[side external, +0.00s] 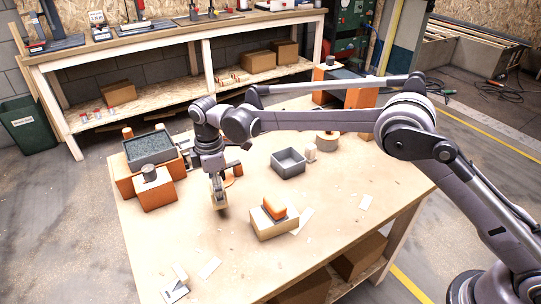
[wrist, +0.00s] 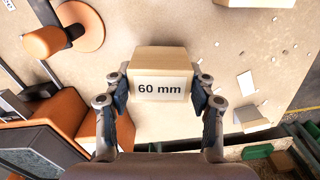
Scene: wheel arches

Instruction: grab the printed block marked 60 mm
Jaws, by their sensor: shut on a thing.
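The printed block (wrist: 160,62) is a tan box with a white label reading "60 mm" in the wrist view. My gripper (wrist: 160,90) has one finger against each side of it and is shut on it. In the side external view my gripper (side external: 218,199) points down over the left part of the table, and the block is small and largely hidden there. I cannot tell whether the block touches the table.
The wooden table (side external: 190,250) also bears a tan box with an orange piece (side external: 274,207) on top, a grey tray (side external: 288,162), and orange blocks (side external: 154,188) at the left.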

